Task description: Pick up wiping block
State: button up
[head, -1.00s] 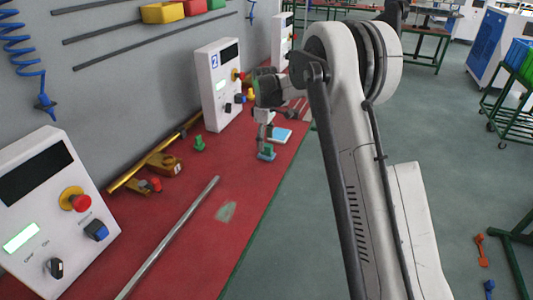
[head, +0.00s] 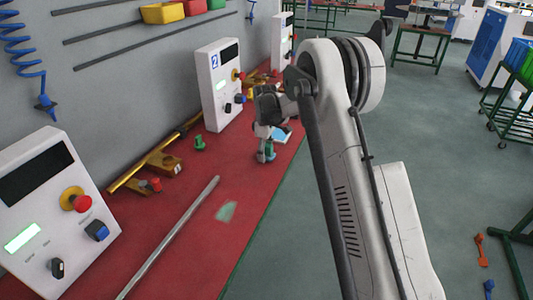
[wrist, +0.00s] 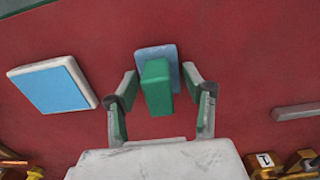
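The wiping block (wrist: 158,92) has a green grip on a flat blue-grey base. It stands on the red bench in the wrist view, between my gripper's two spread fingers. My gripper (wrist: 160,78) is open, with a visible gap between each finger and the green grip. In the head view my gripper (head: 265,146) is low over the bench. The block (head: 269,151) shows there only as a small teal patch, partly hidden by the fingers.
A white-edged light-blue square pad (wrist: 54,85) lies left of the block in the wrist view. A grey bar (wrist: 298,111) lies to the right. Brass fittings (head: 164,163), a green piece (head: 200,143), a long metal rod (head: 170,240) and control boxes (head: 219,84) stand or lie along the bench.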

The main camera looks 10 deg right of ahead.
jog(key=c, duration=0.9)
jog(key=shift+r, duration=0.1)
jog(key=shift+r, duration=0.4)
jog(key=r, duration=0.2)
jog(key=a+r, duration=0.1)
jog(key=shift+s+r, duration=0.3)
jog(key=shift+r, duration=0.1)
jog(key=s+a+r, duration=0.1)
jog(key=a+r, duration=0.1)
jog(key=a, duration=0.1)
jog(key=s+a+r, duration=0.2)
jog(key=a, duration=0.1)
jog(key=s+a+r, duration=0.2)
jog(key=a, duration=0.1)
jog(key=shift+s+r+b, duration=0.15)
jog(key=shift+s+b, duration=0.1)
jog(key=shift+b, duration=0.1)
